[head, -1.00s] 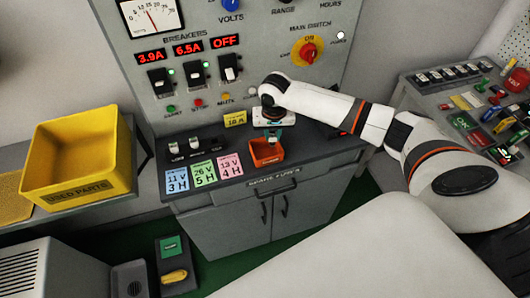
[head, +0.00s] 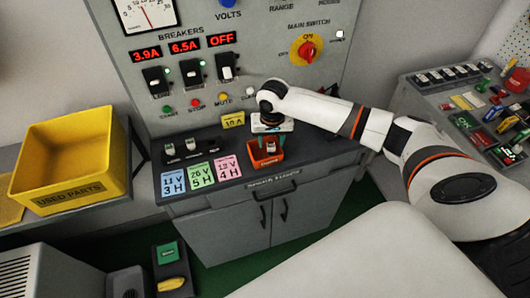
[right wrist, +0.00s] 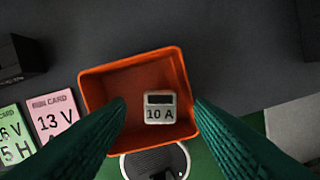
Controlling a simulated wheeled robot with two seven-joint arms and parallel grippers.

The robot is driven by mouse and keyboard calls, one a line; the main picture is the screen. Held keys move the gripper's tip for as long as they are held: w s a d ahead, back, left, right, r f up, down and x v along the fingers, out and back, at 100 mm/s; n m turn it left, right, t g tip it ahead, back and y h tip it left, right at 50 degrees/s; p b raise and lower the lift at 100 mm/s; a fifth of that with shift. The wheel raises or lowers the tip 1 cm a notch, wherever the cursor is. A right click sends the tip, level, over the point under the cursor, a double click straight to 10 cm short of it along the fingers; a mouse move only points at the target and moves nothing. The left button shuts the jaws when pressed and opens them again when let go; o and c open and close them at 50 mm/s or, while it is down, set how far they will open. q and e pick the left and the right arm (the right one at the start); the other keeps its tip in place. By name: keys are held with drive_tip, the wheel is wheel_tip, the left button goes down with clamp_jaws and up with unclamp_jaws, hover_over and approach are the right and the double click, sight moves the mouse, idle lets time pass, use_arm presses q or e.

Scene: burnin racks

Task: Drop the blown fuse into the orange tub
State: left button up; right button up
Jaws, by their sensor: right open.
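The orange tub (head: 265,163) stands on the bench top below the panel. A small white fuse marked 10 A shows inside the tub's outline in the right wrist view (right wrist: 160,107) and in the head view (head: 271,148). Whether it rests on the tub floor is hard to tell. My right gripper (head: 269,139) is over the tub with its green fingers spread to both sides of the fuse, apart from it. My left gripper is out of view.
A dark block with white fuses (head: 189,145) sits left of the tub, behind several coloured cards (head: 201,175). A yellow USED PARTS bin (head: 75,190) stands farther left. The breaker panel (head: 200,95) rises behind. A cluttered console (head: 470,100) is at right.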

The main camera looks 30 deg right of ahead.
wheel_tip(320, 180, up, 12)
drive_tip(key=s+b, duration=0.1)
drive_tip(key=shift+s+a, duration=0.15)
drive_tip(key=shift+a, duration=0.2)
